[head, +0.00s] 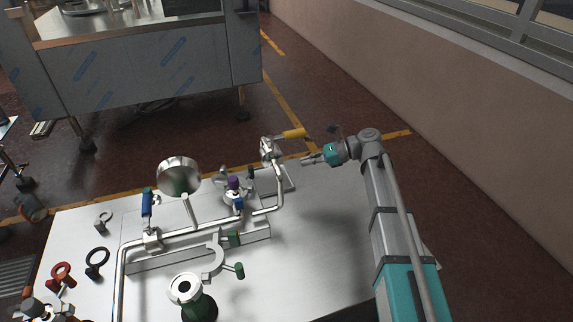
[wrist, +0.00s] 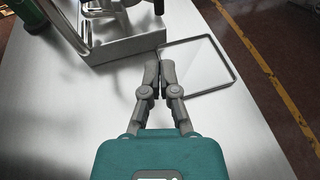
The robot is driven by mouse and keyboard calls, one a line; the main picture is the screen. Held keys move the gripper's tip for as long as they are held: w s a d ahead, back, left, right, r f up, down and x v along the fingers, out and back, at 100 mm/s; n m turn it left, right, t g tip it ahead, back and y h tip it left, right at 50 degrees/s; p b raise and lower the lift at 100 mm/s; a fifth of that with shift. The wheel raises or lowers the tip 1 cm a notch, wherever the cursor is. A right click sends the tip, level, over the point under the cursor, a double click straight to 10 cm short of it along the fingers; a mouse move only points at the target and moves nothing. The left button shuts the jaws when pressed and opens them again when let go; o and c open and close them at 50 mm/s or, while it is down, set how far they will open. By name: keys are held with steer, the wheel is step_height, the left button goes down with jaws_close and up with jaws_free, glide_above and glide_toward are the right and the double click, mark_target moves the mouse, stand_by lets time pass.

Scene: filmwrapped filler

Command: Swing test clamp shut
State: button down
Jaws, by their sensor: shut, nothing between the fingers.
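A grey hinged clamp (head: 213,262) with green knobs stands open in front of the pipe rig, at the lower middle of the head view. I take it to be the test clamp, though no label shows. My gripper (head: 304,161) is shut and empty, above the table's back right part. It is well apart from the clamp, up and to the right of it. In the wrist view my gripper (wrist: 159,62) has its fingertips together, over the near left edge of a thin rimmed tray. I cannot make out the clamp in the wrist view.
Steel piping (head: 190,231) crosses the table, with a round gauge (head: 178,176), a blue-handled valve (head: 147,204) and a yellow-handled valve (head: 291,134). A green fitting (head: 199,306) stands in front. A rimmed tray (wrist: 200,62) lies near my fingertips. The table's right side is clear.

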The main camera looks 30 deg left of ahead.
steer(key=r+b+x, duration=0.1)
steer(key=b+x, duration=0.1)
steer(key=x, duration=1.1)
steer(key=shift+s+a+b, duration=0.25)
steer(key=shift+a+b, duration=0.1)
steer(key=shift+b, duration=0.05)
steer(key=shift+a+f, duration=0.1)
